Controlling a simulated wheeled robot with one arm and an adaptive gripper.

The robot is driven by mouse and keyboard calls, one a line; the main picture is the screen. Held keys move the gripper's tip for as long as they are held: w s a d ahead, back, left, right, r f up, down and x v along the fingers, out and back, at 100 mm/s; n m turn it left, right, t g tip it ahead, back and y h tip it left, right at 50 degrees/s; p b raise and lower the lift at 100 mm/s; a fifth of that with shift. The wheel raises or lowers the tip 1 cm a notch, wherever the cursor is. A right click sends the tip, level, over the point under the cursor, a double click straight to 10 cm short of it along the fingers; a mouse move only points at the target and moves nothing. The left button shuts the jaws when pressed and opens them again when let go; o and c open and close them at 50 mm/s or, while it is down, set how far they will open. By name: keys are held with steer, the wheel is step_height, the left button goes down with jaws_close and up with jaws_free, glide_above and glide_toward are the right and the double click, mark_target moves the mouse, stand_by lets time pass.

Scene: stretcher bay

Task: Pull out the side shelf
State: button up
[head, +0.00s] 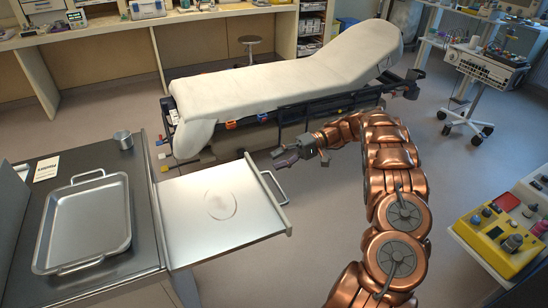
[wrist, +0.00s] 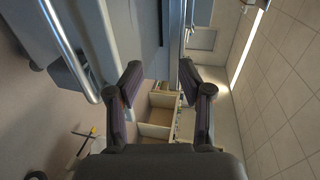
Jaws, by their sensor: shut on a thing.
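The side shelf (head: 195,225), a flat steel panel with a faint round mark, sticks out level to the right of the dark-topped cart (head: 145,232). Its bar handle (head: 275,187) is on its right end. My gripper (head: 276,158) is beside the far end of this handle. In the wrist view, a shiny bar (wrist: 72,50) runs along the outer side of the left finger. There, a gap shows between the fingertips of my gripper (wrist: 160,70).
A steel tray (head: 128,215), a metal cup (head: 123,140) and a small card (head: 47,167) are on the cart. A stretcher (head: 270,85) stands behind the shelf. A yellow device (head: 490,235) is at the right. Bare floor lies right of the shelf.

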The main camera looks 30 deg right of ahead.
mark_target(265, 185)
steer(key=shift+w+a+f, duration=0.25)
steer(key=shift+w+a, duration=0.2)
steer(key=shift+w, duration=0.05)
steer(key=shift+s+d+r, duration=0.1)
steer(key=shift+s+r, duration=0.3)
steer(key=shift+s, duration=0.45)
steer(key=shift+w+f, duration=0.25)
steer(key=shift+w, duration=0.1)
steer(key=shift+s+r, duration=0.1)
steer(key=shift+s, duration=0.05)
steer(key=a+h, duration=0.1)
steer(key=a+m+g+h, duration=0.1)
steer(key=a, duration=0.1)
steer(key=a+m+g+h, duration=0.1)
steer(key=a, duration=0.1)
steer(key=shift+s+a, duration=0.15)
steer(key=shift+s, duration=0.15)
steer(key=s+a+r+g+h, duration=0.1)
steer(key=s+a+r+h, duration=0.3)
steer(key=s+a, duration=0.3)
steer(key=s+a+r+g+h, duration=0.2)
steer(key=s+a+r+h, duration=0.15)
steer(key=s+a, duration=0.35)
steer(key=s+a+n+h, duration=0.3)
steer(key=s+h, duration=0.2)
steer(key=s, duration=1.8)
steer(key=shift+s+f+n+t, duration=0.15)
steer(key=shift+f+n+t, duration=0.05)
steer(key=shift+n+t, duration=0.2)
